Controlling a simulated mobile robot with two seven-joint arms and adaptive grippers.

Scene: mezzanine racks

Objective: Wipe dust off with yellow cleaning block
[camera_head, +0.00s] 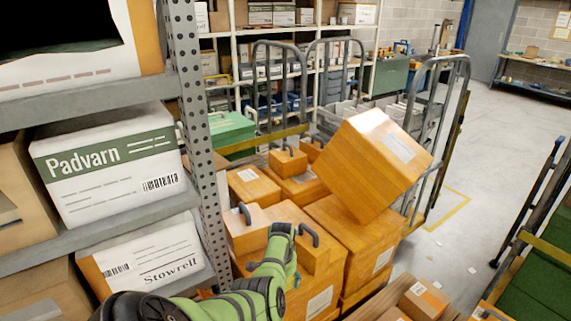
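My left gripper (284,236) is at the end of the green arm that comes in from the lower left. It is in front of and over the orange-yellow boxes (363,240) stacked on a cart. Its fingertips are small and dark against the boxes, so I cannot tell whether it is open or shut, or whether it touches a box. I cannot pick out a yellow cleaning block; it may be hidden by the gripper or out of view. No dust is clearly visible. My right gripper is not in view.
A large orange-yellow box (372,163) sits tilted on the stack. A grey rack post (200,140) and shelves with Padvarn (110,165) and Stowrell (150,258) boxes stand close on the left. Metal cart rails (452,130) rise behind. Open floor (490,190) lies right.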

